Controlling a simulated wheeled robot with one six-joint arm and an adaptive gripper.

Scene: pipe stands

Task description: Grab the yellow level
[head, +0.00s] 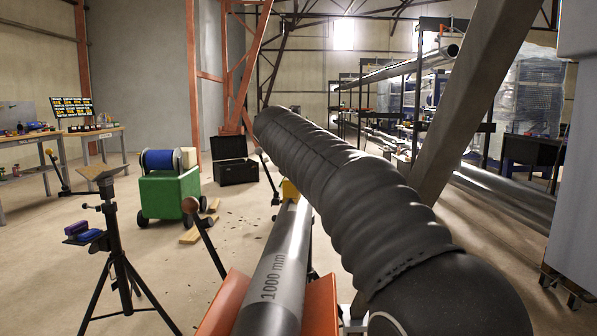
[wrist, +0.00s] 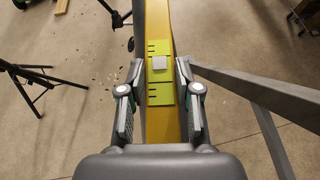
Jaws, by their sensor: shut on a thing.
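The yellow level (wrist: 160,100) is a long yellow bar with a lime-green marked section and a pale square in its middle. In the wrist view it runs up the picture between the two fingers of my gripper (wrist: 157,78), which is shut on it. In the head view only a small yellow part (head: 289,189) shows beside my dark sleeved arm, which hides my gripper and most of the level. The level lies along the grey pipe (head: 280,255) marked "1000 mm". I cannot tell whether it touches the pipe or is just above it.
Orange supports (head: 224,302) flank the near end of the pipe. A black tripod stand (head: 118,240) is at left, with a green cart (head: 167,193) carrying a blue reel behind it. A grey slanted beam (head: 468,95) rises at right. Wooden offcuts (head: 197,231) lie on the floor.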

